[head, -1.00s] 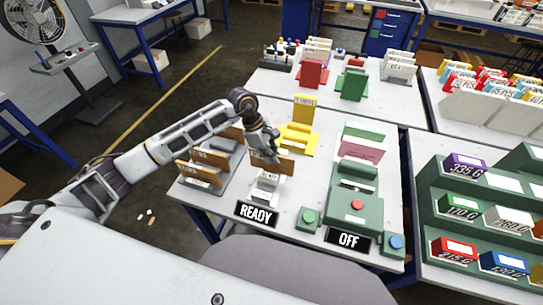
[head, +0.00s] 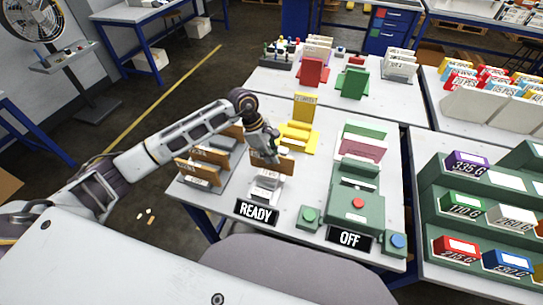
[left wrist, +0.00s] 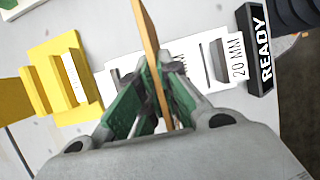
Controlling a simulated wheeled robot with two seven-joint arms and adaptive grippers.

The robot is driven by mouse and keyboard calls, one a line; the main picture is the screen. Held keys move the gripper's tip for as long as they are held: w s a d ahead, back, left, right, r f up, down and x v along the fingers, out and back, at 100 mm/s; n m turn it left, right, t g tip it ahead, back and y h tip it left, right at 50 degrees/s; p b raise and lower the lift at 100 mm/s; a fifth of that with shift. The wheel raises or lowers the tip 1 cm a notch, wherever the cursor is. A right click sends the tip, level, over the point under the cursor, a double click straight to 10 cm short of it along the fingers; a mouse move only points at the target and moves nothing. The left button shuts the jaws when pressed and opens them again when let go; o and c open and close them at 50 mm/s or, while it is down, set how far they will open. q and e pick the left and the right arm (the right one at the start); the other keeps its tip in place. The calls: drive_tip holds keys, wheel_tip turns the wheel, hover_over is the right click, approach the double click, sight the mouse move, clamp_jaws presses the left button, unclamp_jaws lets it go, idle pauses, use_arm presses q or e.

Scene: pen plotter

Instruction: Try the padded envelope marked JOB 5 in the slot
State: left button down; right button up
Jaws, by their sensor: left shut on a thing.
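My left gripper (head: 266,150) is shut on a brown padded envelope (head: 280,166), which stands on edge between the fingers. In the left wrist view the envelope (left wrist: 147,30) shows as a thin upright strip between the green finger pads (left wrist: 150,90). A white slot gauge (head: 264,192) is directly under it. In the left wrist view the gauge (left wrist: 218,62) bears the mark 20 MM. I cannot tell whether the envelope's lower edge is inside the slot or just above it. The job mark on it is not readable. My right gripper is not in view.
More brown envelopes (head: 200,172) stand in a grey rack at the left. A yellow holder (head: 298,138) is behind the gauge. A READY sign (head: 257,212) is in front. A green machine (head: 352,205) with a red button and an OFF sign (head: 349,239) stand at the right.

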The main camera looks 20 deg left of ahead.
use_arm(q)
drive_tip(key=shift+f+b, duration=0.4)
drive_tip(key=shift+f, duration=0.05)
drive_tip(key=shift+f, duration=0.25)
idle(0.5)
idle(1.2)
drive_tip(key=shift+r, duration=0.2)
drive_tip(key=shift+r+p, duration=0.6)
drive_tip(key=shift+r, duration=1.2)
drive_tip(key=shift+r+p, duration=0.5)
drive_tip(key=shift+r, duration=1)
drive_tip(key=shift+r, duration=0.1)
wheel_tip(320, 180, up, 9)
drive_tip(key=p, duration=0.9)
